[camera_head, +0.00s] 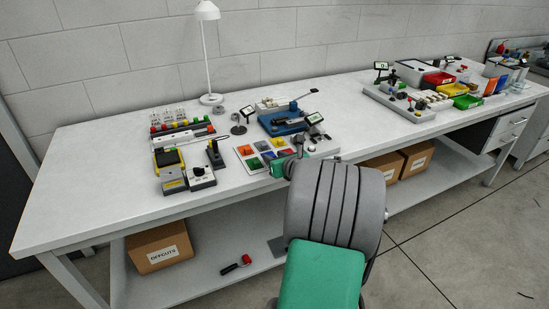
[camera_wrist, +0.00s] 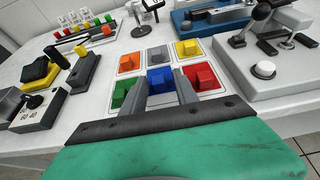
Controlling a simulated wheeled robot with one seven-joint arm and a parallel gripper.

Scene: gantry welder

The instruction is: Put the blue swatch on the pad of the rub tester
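The blue swatch (camera_wrist: 160,80) is a small block in the front middle cell of a white card board, seen in the wrist view. My gripper (camera_wrist: 161,84) is over this cell, with one grey finger at each side of the blue swatch. The fingers are apart and look open; contact with the swatch cannot be made out. In the head view my gripper (camera_head: 270,162) is low at the board, and the arm partly hides the board's right side. I cannot tell for sure which device is the rub tester; a blue-based device (camera_wrist: 212,20) stands behind the board.
Orange (camera_wrist: 130,62), yellow (camera_wrist: 188,48), green (camera_wrist: 121,90) and red (camera_wrist: 200,77) swatches surround the blue one. A grey device with a lever (camera_wrist: 268,70) stands close at right. A black-and-yellow device (camera_head: 168,170) and a white lamp (camera_head: 208,50) are at left.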

